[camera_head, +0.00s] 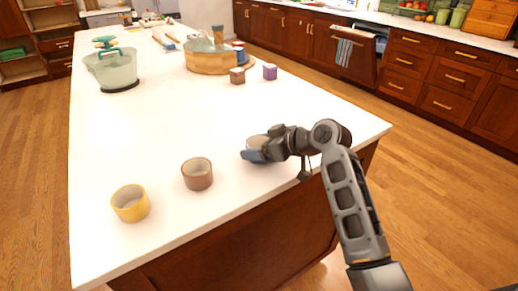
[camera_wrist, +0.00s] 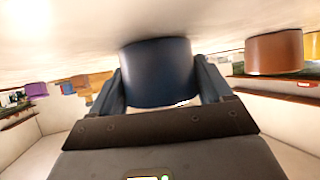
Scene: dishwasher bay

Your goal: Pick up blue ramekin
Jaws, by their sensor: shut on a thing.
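The blue ramekin (camera_wrist: 157,70) is dark blue and fills the space between the two fingers in the wrist view. My gripper (camera_wrist: 160,80) is shut on it, one finger on each side. In the head view my gripper (camera_head: 255,152) is at the counter's front right, and the ramekin's pale inside (camera_head: 257,142) shows, with much of its body hidden by the gripper. The ramekin looks upright, at or very near the counter; I cannot tell whether it touches.
On the white counter (camera_head: 150,120), a brown ramekin (camera_head: 197,175) and a yellow ramekin (camera_head: 130,204) stand to the left. A brown block (camera_head: 237,76), a purple block (camera_head: 270,72), a round wooden container (camera_head: 211,62) and a pale green pitcher (camera_head: 113,70) stand farther back. The counter's middle is clear.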

